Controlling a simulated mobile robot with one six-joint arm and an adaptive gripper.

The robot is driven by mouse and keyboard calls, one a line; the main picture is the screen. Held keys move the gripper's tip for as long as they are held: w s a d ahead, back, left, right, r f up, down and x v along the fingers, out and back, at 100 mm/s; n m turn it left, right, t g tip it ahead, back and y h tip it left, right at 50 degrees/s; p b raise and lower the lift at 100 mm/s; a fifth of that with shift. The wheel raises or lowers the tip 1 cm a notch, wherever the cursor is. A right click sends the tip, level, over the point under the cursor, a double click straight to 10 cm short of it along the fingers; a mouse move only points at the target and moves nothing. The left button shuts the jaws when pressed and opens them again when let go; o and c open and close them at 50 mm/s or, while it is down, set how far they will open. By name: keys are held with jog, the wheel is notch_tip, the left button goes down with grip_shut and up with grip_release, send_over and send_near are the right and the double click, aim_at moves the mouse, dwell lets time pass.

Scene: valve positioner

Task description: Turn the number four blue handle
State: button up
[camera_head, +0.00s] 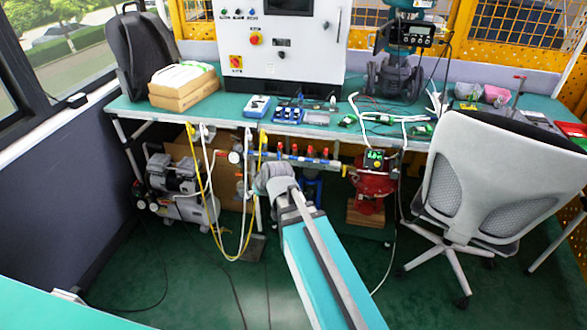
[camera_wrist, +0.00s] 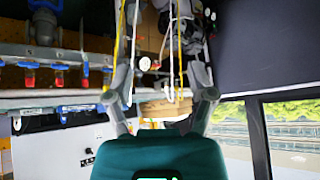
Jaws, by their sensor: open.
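A row of small valves with red and blue parts (camera_head: 308,153) runs along a pipe under the green workbench. In the wrist view, a blue handle (camera_wrist: 85,70) hangs beside red parts (camera_wrist: 60,78) at the left. No number is readable, so I cannot tell which is number four. My gripper (camera_wrist: 160,68) is open and empty, its two fingers spread apart, with the valves to their left in that view. In the head view my arm reaches toward the pipe, and its wrist hides the fingertips and part of what lies behind.
The workbench (camera_head: 232,107) edge overhangs the pipe. Yellow and white hoses (camera_head: 212,190) hang left of my arm, and in the wrist view they pass behind the fingers. A red device (camera_head: 374,180) stands to the right, a compressor (camera_head: 178,180) to the left and a chair (camera_head: 490,175) at right.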

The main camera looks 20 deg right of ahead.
jog(key=w+f+t+b, duration=0.5)
jog(key=w+b, duration=0.4)
jog(key=b, duration=0.1)
jog(key=m+t+h+b, duration=0.75)
jog(key=h+b, duration=0.65)
jog(key=b, duration=1.3)
send_near(293, 159)
jog(key=v, duration=0.3)
jog(key=shift+s+f+m, duration=0.1)
jog(key=shift+f+m, duration=0.05)
jog(key=shift+m, duration=0.4)
jog(key=shift+p, duration=0.3)
jog(key=p+x, duration=0.5)
jog(key=x, duration=0.9)
jog(key=shift+c, duration=0.2)
